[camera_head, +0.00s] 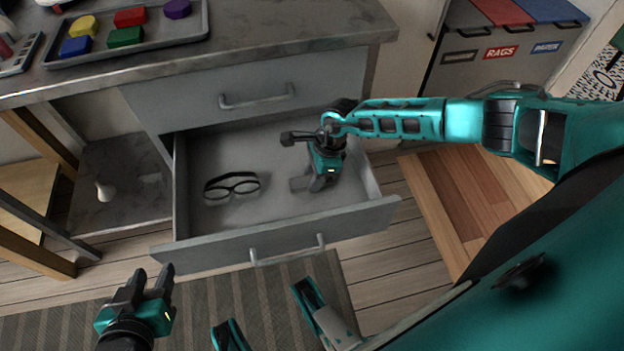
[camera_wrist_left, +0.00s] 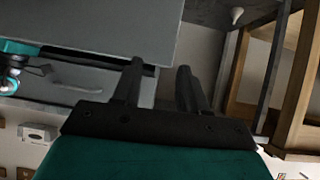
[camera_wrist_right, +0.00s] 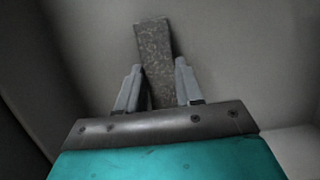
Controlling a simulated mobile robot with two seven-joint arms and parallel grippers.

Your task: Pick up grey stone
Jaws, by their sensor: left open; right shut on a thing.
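The grey stone (camera_wrist_right: 152,45) is a speckled, long flat block. In the right wrist view it stands between the fingers of my right gripper (camera_wrist_right: 158,68), which is shut on it, and its far end sticks out beyond the fingertips. In the head view my right gripper (camera_head: 312,183) reaches down into the open drawer (camera_head: 205,252), at its right side; the stone is hard to make out there. My left gripper (camera_head: 153,276) is open and empty, outside the drawer at the lower left. Its spread fingers also show in the left wrist view (camera_wrist_left: 160,70).
Black-framed glasses (camera_head: 232,186) lie in the drawer, left of my right gripper. A tray (camera_head: 140,57) with several coloured blocks is on the counter (camera_head: 285,35) above. A closed drawer (camera_head: 240,88) is above the open one. Labelled bins (camera_head: 500,60) stand at right.

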